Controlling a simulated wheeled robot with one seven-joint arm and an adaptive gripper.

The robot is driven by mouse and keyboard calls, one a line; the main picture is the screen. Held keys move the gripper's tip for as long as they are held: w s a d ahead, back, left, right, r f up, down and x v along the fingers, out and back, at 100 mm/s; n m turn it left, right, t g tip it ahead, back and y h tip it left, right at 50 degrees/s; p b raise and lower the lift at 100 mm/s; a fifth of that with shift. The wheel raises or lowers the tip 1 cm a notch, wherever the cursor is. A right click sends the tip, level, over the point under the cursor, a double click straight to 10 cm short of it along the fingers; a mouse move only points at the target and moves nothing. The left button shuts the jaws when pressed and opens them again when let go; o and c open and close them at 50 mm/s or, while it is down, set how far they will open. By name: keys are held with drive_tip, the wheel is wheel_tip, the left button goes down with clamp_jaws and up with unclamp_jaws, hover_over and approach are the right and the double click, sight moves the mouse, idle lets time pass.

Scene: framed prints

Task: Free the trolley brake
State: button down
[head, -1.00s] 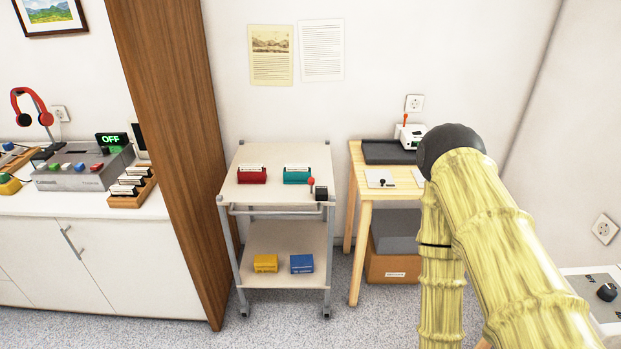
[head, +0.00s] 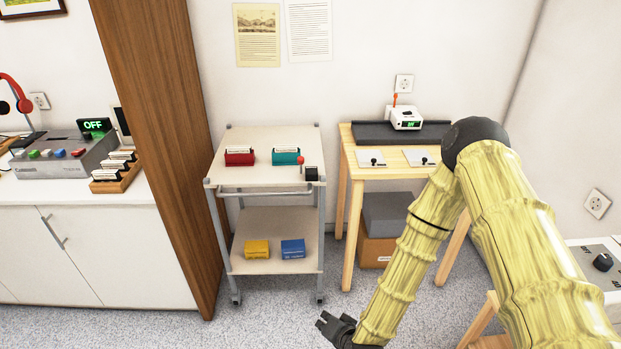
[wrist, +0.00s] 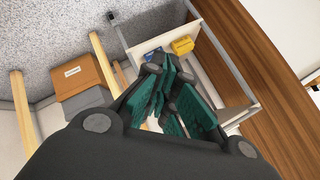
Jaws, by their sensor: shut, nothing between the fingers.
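The trolley (head: 264,190) is a two-shelf cart with grey posts, standing between the wooden panel and the small wooden table. A red-knobbed lever (head: 301,161) stands upright by a black block (head: 312,174) at the top shelf's right front corner. My gripper (head: 322,322) is low over the floor in front of the trolley, apart from it. In the wrist view, my gripper (wrist: 172,85) has its teal-padded fingers together with nothing held. The trolley (wrist: 245,114) is beyond them, partly hidden by the fingers. The lever cannot be made out there.
Red (head: 239,156) and teal (head: 286,156) card boxes sit on the trolley's top shelf. Yellow (head: 257,249) and blue (head: 293,249) boxes sit below. A wooden panel (head: 160,130) borders the left. A wooden table (head: 388,171) stands right. Floor in front is clear.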

sight(301, 166)
drive_tip(key=w+a+r+m+t+b, duration=0.2)
drive_tip(key=w+r+t, duration=0.15)
drive_tip(key=w, duration=0.45)
drive_tip(key=w+a+r+m+t+b, duration=0.1)
drive_tip(key=w+a+r+m+t, duration=0.15)
drive_tip(key=w+r, duration=0.35)
drive_tip(key=w+d+r+m+t+h+b, duration=0.3)
drive_tip(key=w+r+m+t, duration=0.3)
drive_tip(key=w+r, duration=0.6)
drive_tip(key=shift+d+r+m+t+h, duration=0.4)
drive_tip(key=shift+d+r+m+h, duration=0.3)
drive_tip(key=shift+m, duration=0.25)
drive_tip(key=shift+w, duration=0.1)
drive_tip(key=shift+a+p+x, duration=0.2)
drive_tip(key=shift+a+x, duration=0.3)
drive_tip(key=shift+x, duration=1.6)
drive_tip(key=shift+a+p+x, duration=0.25)
drive_tip(key=shift+a+x, duration=0.2)
drive_tip(key=shift+x, duration=1.65)
drive_tip(key=shift+a+p+x, duration=0.2)
drive_tip(key=shift+a+x, duration=0.3)
drive_tip(key=shift+x, duration=1.55)
drive_tip(key=shift+d, duration=0.1)
